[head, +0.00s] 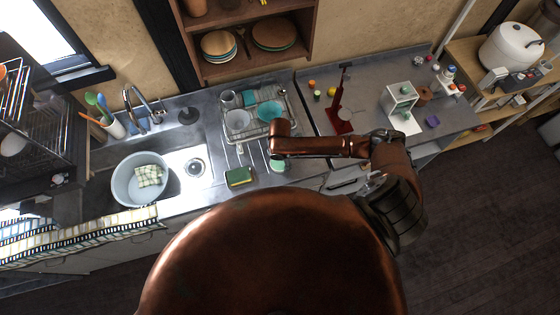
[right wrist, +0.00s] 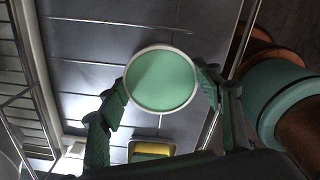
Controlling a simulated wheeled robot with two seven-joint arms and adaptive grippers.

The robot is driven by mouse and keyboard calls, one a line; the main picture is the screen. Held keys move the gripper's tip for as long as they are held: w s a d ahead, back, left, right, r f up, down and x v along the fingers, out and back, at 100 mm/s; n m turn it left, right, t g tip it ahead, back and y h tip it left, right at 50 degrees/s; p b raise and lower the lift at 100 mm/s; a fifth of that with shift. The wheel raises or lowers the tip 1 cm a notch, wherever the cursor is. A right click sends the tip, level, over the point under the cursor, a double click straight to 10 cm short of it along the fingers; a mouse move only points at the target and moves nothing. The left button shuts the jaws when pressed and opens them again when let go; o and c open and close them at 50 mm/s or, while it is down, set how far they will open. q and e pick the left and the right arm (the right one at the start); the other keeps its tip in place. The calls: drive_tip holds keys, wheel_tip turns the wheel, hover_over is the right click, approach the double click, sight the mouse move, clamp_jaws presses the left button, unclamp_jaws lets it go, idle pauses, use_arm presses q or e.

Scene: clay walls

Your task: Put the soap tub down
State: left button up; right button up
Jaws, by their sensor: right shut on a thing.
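The soap tub is a round tub with a pale rim and a green top. It shows in the right wrist view (right wrist: 162,80) between the two fingers of my right gripper (right wrist: 158,98), which is shut on it. In the head view a small green part of the tub (head: 278,165) shows below my copper forearm, which hides most of my right gripper. The tub is over the metal counter, right of the sponge (head: 238,177). I cannot tell whether its base touches the counter. My left gripper is not in view.
A dish rack (head: 255,112) with bowls and cups stands behind the tub. At left, the sink holds a grey basin (head: 140,178) with a checked cloth. A red stand (head: 340,105) and a white box frame (head: 399,97) stand on the right counter. The counter's front edge is close.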

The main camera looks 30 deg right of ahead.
sight(280, 162)
drive_tip(key=shift+f, duration=0.3)
drive_tip(key=shift+f, duration=0.1)
drive_tip(key=o, duration=1.4)
wheel_tip(280, 162, up, 12)
drive_tip(key=shift+r, duration=0.1)
